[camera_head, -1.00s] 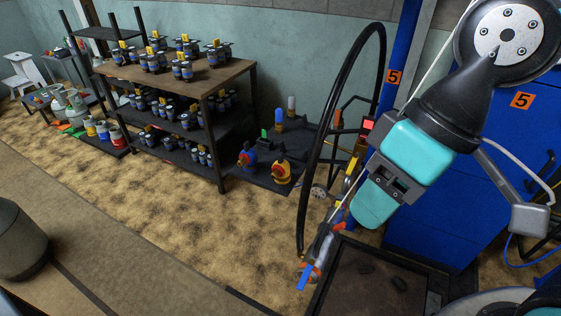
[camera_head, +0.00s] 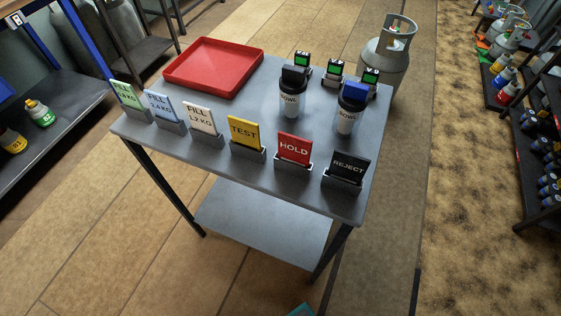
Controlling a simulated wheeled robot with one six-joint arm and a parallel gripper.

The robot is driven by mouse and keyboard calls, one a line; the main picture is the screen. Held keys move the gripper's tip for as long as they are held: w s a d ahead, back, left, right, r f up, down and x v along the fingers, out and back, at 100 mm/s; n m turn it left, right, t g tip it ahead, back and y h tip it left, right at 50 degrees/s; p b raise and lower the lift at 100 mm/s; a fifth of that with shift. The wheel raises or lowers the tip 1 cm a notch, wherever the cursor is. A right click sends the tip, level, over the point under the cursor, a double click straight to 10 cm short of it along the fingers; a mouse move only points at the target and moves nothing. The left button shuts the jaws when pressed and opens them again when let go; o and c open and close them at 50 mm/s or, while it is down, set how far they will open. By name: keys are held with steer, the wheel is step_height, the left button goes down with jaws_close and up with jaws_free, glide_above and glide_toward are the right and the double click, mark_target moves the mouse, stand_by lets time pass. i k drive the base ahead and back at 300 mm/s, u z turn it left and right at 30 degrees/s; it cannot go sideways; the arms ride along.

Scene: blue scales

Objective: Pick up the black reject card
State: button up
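The black reject card (camera_head: 348,165) stands upright in a small dark holder (camera_head: 342,183) at the right end of the row along the near edge of the grey table (camera_head: 270,185). Its white "REJECT" lettering faces me. My gripper's fingers are not in view. Only a small teal piece, likely part of my arm, shows at the bottom edge of the picture.
Left of it stand the red HOLD card (camera_head: 294,148), yellow TEST card (camera_head: 244,131) and several FILL cards. Behind are two labelled bottles (camera_head: 292,98), small green-screen devices (camera_head: 333,70) and a red tray (camera_head: 212,67). A gas cylinder (camera_head: 386,62) stands behind the table. Floor in front is clear.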

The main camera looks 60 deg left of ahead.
mark_target(345, 166)
steer(key=u, duration=0.75)
steer(key=k, duration=0.75)
steer(key=u, duration=0.95)
steer(key=i, duration=0.5)
